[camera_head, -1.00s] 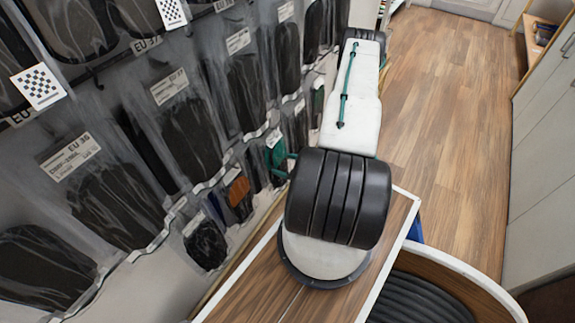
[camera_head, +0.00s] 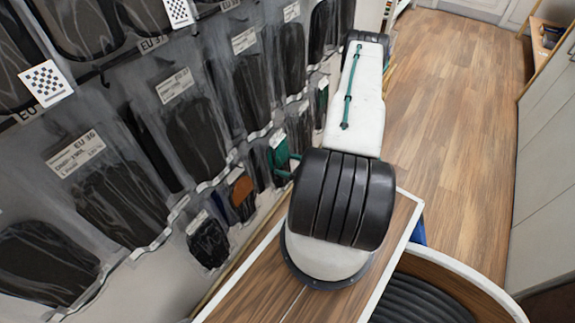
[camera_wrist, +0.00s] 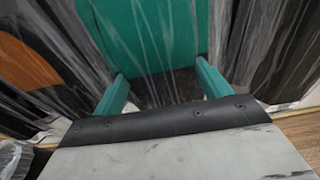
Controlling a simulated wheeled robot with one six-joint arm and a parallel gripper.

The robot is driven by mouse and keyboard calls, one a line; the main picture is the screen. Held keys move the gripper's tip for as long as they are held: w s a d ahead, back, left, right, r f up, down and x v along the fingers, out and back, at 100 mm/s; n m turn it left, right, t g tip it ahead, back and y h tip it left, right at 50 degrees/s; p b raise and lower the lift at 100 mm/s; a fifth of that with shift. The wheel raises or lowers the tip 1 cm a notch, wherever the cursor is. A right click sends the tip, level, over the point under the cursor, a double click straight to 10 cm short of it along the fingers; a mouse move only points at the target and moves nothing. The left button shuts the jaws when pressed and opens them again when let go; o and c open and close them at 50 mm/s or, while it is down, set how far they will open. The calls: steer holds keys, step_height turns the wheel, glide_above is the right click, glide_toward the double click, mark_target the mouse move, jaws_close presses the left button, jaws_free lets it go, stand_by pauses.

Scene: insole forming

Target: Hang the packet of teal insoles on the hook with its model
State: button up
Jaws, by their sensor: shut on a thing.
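The packet of teal insoles (camera_head: 279,156) is by the wall of hanging packets, just left of my arm in the head view. In the wrist view the teal insole (camera_wrist: 150,32) shows under clear creased plastic, straight ahead of my gripper (camera_wrist: 161,72). My gripper's teal fingers stand on either side of the packet's lower part, shut on it. In the head view my gripper (camera_head: 291,166) is mostly hidden behind my black wrist. The hook and the packet's top edge cannot be made out.
A packet with an orange-brown insole (camera_head: 241,190) hangs left of the teal one, and a dark packet (camera_head: 208,242) hangs lower left. Larger dark insole packets (camera_head: 196,135) with EU size labels fill the wall. Wooden floor (camera_head: 450,110) at right is clear.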

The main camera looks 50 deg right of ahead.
steer(key=o, duration=1.1)
steer(key=shift+c, duration=0.2)
steer(key=shift+s, duration=0.15)
steer(key=v, duration=0.7)
steer(key=shift+s, duration=0.25)
